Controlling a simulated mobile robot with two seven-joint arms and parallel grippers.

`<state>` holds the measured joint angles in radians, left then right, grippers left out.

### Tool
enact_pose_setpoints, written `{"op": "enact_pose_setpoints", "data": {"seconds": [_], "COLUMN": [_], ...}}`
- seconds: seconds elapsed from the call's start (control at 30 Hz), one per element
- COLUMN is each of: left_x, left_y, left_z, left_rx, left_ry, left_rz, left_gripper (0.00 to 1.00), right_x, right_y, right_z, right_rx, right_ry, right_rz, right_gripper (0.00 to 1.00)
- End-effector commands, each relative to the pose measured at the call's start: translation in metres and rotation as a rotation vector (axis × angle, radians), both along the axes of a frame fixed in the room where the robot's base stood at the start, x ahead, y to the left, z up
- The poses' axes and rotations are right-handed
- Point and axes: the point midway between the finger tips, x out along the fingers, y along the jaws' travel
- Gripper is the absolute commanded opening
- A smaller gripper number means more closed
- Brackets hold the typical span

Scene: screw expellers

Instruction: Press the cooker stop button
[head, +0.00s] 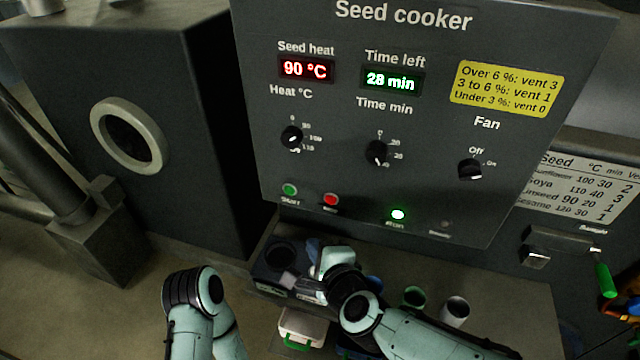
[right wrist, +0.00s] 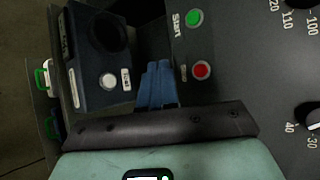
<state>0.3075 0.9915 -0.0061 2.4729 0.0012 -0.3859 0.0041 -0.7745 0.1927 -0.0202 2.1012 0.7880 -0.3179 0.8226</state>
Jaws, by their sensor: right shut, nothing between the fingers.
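The dark seed cooker panel (head: 420,140) faces me in the head view. Its red button (head: 330,199) sits at the lower left, right of the green Start button (head: 289,189). The red button's small label is blurred. In the right wrist view the red button (right wrist: 201,70) and green button (right wrist: 194,18) are both uncovered. My right gripper (right wrist: 159,64) is shut and empty, its blue fingers beside the red button and apart from it in the picture. In the head view the right gripper is low, below the panel. My left gripper is out of view.
A dark box (right wrist: 85,35) with a round well and a white button (right wrist: 108,81) stands close to the right gripper. Cups (head: 455,311) stand on the bench to the right. The run lamp (head: 398,214) is lit; displays read 90 °C and 28 min.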

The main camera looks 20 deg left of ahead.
Motion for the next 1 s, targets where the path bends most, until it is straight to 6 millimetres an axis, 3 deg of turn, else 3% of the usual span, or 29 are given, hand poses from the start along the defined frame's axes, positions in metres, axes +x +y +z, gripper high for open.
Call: {"op": "enact_pose_setpoints", "data": {"seconds": [0.57, 0.77, 1.0], "left_x": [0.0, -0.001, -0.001], "left_y": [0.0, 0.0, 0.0], "left_z": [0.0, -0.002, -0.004], "left_rx": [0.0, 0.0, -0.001], "left_ry": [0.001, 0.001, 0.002], "left_rz": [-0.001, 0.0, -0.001], "left_gripper": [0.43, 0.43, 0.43], "right_x": [0.002, 0.021, 0.056], "right_y": [0.0, 0.0, -0.002], "right_z": [0.0, 0.0, 0.0], "right_rx": [0.001, 0.001, 0.0], "right_ry": [-0.001, 0.0, -0.001], "right_rz": [0.001, -0.002, -0.001], "right_gripper": [0.0, 0.0, 0.0]}}
